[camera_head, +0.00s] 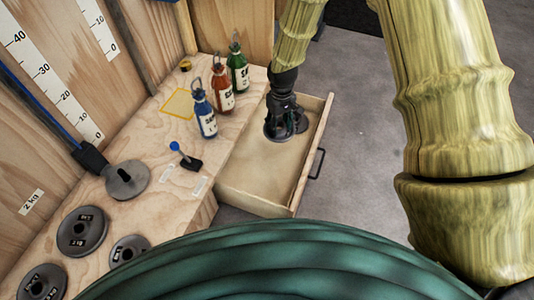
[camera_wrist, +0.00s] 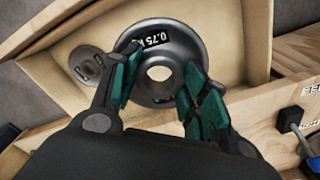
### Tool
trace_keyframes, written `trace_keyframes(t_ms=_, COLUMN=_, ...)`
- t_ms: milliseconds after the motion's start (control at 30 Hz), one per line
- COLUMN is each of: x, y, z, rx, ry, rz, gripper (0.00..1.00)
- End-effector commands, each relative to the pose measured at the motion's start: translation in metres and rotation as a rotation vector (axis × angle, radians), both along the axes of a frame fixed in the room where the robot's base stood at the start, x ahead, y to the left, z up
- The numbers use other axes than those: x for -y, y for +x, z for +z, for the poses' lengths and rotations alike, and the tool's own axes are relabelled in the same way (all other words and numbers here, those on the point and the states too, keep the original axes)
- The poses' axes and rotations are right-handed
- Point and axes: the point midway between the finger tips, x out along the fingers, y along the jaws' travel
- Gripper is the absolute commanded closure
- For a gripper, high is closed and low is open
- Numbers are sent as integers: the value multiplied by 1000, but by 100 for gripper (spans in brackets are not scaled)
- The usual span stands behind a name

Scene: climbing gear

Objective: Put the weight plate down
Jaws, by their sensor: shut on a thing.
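A dark grey weight plate with a "0.75 kg" label shows large in the wrist view (camera_wrist: 184,50), with a hole in its middle. My gripper (camera_wrist: 162,85) has its green-padded fingers on two sides of this plate. In the head view my gripper (camera_head: 282,122) points down inside the open wooden drawer (camera_head: 250,188), with the plate (camera_head: 274,135) partly hidden under it. A smaller grey weight (camera_wrist: 87,65) lies in the drawer beside the held plate. I cannot tell whether the held plate touches the drawer floor.
The bench left of the drawer carries blue (camera_head: 204,112), red (camera_head: 222,90) and green (camera_head: 238,72) bottles, a blue-knobbed lever (camera_head: 184,157) and several weight plates (camera_head: 82,232). A yellow outline (camera_head: 179,104) marks the bench. The drawer's near part is clear.

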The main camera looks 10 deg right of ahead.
Motion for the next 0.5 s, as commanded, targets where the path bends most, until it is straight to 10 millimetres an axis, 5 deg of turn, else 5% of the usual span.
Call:
trace_keyframes(t_ms=33, x=1, y=0, z=-28, rx=-2, ry=0, rz=15, gripper=100)
trace_keyframes(t_ms=200, x=4, y=2, z=-75, rx=-1, ry=1, rz=65, gripper=100)
trace_keyframes(t_ms=500, x=5, y=2, z=-110, rx=1, ry=1, rz=104, gripper=100)
